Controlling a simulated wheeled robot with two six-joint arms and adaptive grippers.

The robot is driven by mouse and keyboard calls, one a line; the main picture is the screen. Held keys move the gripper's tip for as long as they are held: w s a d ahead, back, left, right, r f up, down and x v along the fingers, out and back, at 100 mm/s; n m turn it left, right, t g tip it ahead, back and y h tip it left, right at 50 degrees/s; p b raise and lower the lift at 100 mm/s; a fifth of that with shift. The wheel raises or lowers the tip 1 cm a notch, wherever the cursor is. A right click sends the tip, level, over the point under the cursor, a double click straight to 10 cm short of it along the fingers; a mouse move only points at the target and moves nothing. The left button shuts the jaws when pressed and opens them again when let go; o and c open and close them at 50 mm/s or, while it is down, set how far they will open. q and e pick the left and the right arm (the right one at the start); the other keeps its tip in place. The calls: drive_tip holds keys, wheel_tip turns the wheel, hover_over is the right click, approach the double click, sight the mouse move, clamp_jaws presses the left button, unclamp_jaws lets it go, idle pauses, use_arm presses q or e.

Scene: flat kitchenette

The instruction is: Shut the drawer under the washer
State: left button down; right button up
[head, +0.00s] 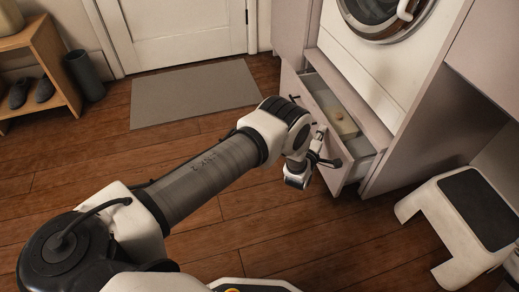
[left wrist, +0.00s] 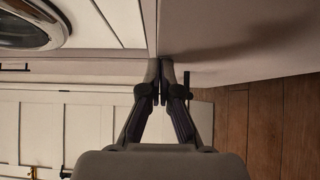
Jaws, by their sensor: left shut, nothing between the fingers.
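The drawer (head: 338,178) under the washer (head: 375,12) stands pulled out, with its inside and a pale yellowish item (head: 343,121) showing in the head view. My left gripper (head: 325,160) is at the outer side of the drawer front, near its right end. Its fingers are shut and empty. In the left wrist view the closed fingertips (left wrist: 160,77) point at a pale panel (left wrist: 240,38), close to it; I cannot tell whether they touch. The washer's round door (left wrist: 28,22) shows at the upper left there. My right gripper is not in view.
A white step stool (head: 450,215) with a dark top stands right of the drawer. A grey mat (head: 192,94) lies before the white door (head: 180,30). A wooden shoe rack (head: 45,70) and dark bin (head: 85,76) are at the left. The wooden floor before the drawer is clear.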

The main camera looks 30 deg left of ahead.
use_arm(q)
drive_tip(key=w+d+b, duration=0.3)
drive_tip(key=w+d, duration=0.1)
drive_tip(key=w, duration=0.1)
drive_tip(key=shift+d, duration=0.2)
drive_tip(key=shift+a, duration=0.1)
